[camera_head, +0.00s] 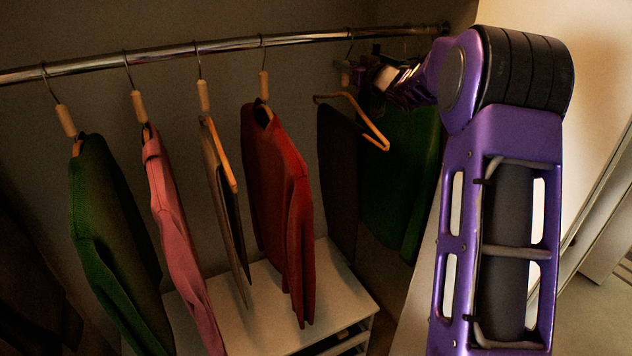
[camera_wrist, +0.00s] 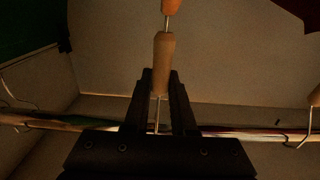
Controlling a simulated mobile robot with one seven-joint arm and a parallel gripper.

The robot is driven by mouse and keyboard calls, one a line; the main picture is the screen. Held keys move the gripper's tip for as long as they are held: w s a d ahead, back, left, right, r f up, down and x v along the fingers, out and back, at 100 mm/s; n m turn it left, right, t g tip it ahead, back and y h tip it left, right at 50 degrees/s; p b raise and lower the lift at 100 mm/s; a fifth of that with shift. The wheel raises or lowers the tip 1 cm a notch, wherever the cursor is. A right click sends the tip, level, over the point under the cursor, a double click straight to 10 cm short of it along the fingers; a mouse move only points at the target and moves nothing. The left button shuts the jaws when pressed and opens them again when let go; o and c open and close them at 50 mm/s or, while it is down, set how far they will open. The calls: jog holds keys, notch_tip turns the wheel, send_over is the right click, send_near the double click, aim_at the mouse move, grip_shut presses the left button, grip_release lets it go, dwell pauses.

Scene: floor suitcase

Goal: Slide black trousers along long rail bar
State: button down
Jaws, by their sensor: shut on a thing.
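The black trousers (camera_head: 338,175) hang over a wooden hanger (camera_head: 372,122) toward the right end of the long metal rail bar (camera_head: 225,44). My gripper (camera_head: 350,76) is at the top of this hanger, just below the rail. In the wrist view my gripper (camera_wrist: 160,82) is shut on the hanger's wooden grip (camera_wrist: 164,58), with one finger on each side. The metal hook runs from the grip to the rail (camera_wrist: 60,122). The trousers are not clearly visible in the wrist view.
A red sweater (camera_head: 280,175) hangs left of the trousers, then tan trousers (camera_head: 222,185), a pink garment (camera_head: 172,220) and a green sweater (camera_head: 105,240). A dark green garment (camera_head: 403,170) hangs close on the right. A white shelf unit (camera_head: 262,312) stands below.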

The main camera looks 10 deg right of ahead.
jog(key=shift+w+d+r, duration=0.1)
jog(key=shift+w+d, duration=0.15)
jog(key=shift+d, duration=0.6)
jog(key=shift+w+d, duration=0.25)
jog(key=shift+d, duration=0.55)
